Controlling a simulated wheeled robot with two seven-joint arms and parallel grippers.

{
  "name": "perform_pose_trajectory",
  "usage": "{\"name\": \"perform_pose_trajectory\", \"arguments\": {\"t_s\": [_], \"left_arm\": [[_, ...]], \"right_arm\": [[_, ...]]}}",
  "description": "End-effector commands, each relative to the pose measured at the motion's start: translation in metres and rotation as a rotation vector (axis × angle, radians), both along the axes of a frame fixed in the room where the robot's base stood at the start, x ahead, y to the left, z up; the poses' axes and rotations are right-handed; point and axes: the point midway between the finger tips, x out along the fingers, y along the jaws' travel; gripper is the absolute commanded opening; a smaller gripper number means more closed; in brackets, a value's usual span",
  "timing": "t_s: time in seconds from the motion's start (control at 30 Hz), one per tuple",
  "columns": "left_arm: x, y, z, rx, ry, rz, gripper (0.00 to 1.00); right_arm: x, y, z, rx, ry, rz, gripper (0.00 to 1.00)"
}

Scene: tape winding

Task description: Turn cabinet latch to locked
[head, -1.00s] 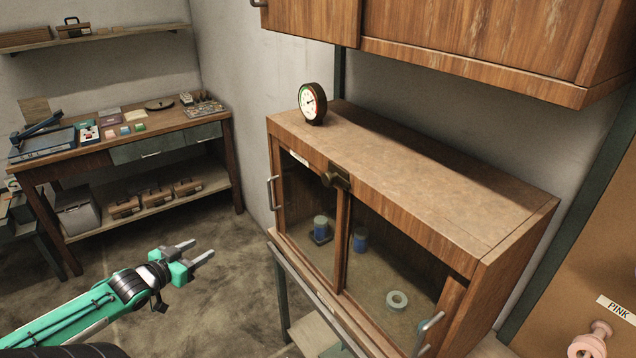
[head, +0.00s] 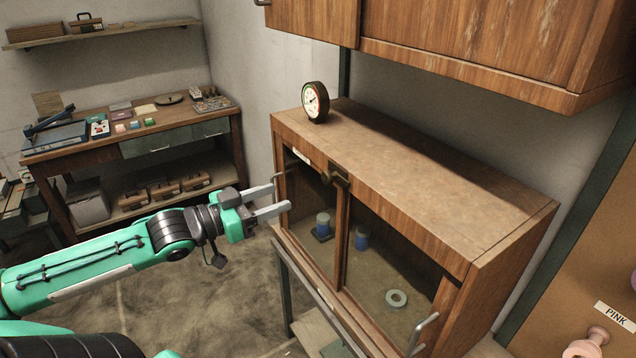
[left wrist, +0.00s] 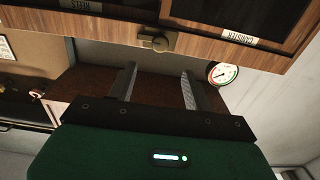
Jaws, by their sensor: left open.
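The cabinet latch (head: 338,174) is a dark brass piece at the top of the centre post, between the two glass doors of the wooden cabinet (head: 420,180). In the left wrist view, which looks upside down, the latch (left wrist: 154,40) shows a bar lying roughly sideways. My left gripper (head: 282,198) is open and empty, in front of the cabinet's left door near its handle. In the left wrist view its fingers (left wrist: 158,73) point towards the latch, apart from it.
A round dial gauge (head: 315,102) stands on the cabinet top. Jars (head: 323,225) and a pale ring (head: 396,298) sit behind the glass. An upper cabinet (head: 460,45) overhangs. A workbench (head: 75,160) stands at the left.

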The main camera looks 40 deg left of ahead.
Motion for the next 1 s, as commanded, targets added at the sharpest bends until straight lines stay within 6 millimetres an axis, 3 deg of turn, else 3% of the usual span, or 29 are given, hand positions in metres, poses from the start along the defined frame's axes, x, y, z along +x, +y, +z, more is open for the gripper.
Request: {"name": "perform_pose_trajectory", "arguments": {"t_s": [1.0], "left_arm": [[0.056, -0.022, 0.002, 0.002, -0.003, 0.001, 0.51]], "right_arm": [[0.0, -0.002, 0.003, -0.002, 0.001, 0.002, 0.36]]}}
